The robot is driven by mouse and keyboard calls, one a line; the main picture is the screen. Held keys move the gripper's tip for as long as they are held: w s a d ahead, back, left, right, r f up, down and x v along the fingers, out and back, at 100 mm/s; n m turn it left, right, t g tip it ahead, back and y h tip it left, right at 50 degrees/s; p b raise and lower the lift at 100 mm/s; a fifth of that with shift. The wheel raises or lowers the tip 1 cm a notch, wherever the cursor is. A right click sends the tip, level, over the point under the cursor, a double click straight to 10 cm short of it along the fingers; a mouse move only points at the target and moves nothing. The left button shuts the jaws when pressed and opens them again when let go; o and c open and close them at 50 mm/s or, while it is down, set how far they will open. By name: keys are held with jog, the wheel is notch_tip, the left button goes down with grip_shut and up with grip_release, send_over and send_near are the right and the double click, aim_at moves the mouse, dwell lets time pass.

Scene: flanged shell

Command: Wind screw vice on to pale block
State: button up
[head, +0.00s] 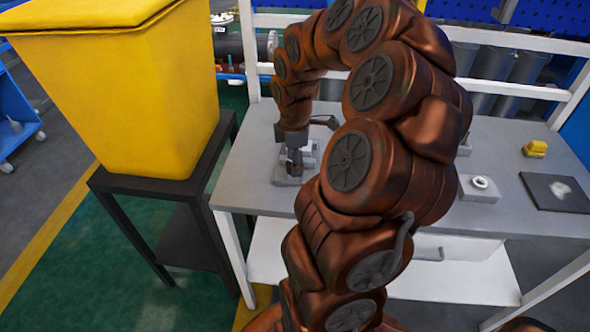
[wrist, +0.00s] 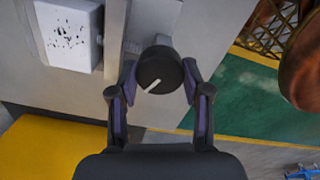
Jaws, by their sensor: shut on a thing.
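My gripper (wrist: 159,82) is shut on the round black knob (wrist: 155,68) of the screw vice, with a finger on each side. The knob has a white pointer line slanting to the lower left. The vice's grey upright jaw plate (wrist: 116,35) stands left of the knob in the wrist view. The pale block (wrist: 69,36), white with dark specks, is just left of that plate; I cannot tell if they touch. In the head view my gripper (head: 294,162) points down at the vice (head: 284,178) on the grey bench. My gripper and arm partly hide the vice and block there.
A yellow bin (head: 125,90) on a black stand (head: 150,190) is left of the bench (head: 245,155). On the bench's right are a grey block with a white ring (head: 480,184), a dark plate (head: 553,194) and a small yellow object (head: 535,149). White rails cross behind the bench.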

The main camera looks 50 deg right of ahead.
jog(key=m+b, duration=0.3)
jog(key=b, duration=0.1)
jog(key=shift+w+f+m, duration=0.1)
jog(key=shift+f+m, duration=0.15)
jog(key=shift+m, duration=0.15)
jog(key=m+b, duration=0.3)
jog(key=shift+m, duration=0.3)
jog(key=m+b, duration=0.5)
jog(key=m, duration=0.1)
jog(key=shift+r, duration=0.1)
jog(key=m+b, duration=0.2)
jog(key=m, duration=0.4)
jog(key=shift+r+m+b, duration=0.1)
jog(key=shift+m+b, duration=0.2)
jog(key=shift+b, duration=0.05)
jog(key=m, duration=0.3)
jog(key=shift+m, duration=0.3)
jog(key=shift+r+m, duration=0.1)
jog(key=shift+m, duration=1.4)
jog(key=o, duration=1.2)
jog(key=shift+c, duration=0.2)
